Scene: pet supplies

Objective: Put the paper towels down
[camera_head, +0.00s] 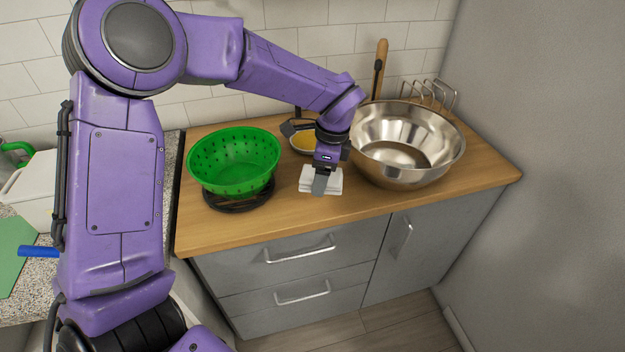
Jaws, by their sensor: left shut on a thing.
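The paper towels (307,183) are a small white folded stack in the middle of the wooden counter, between a green colander and a steel bowl. My left gripper (321,187) points down over the stack, shut on the paper towels, and one finger covers part of their front. The stack is at or very near the counter surface; I cannot tell whether it touches. My right gripper is not in view.
The green colander (236,165) stands left on a dark round stand (240,203). The large steel bowl (410,165) stands right. A wire rack (430,92) is at the back. The wooden counter (262,222) is clear along its front edge.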

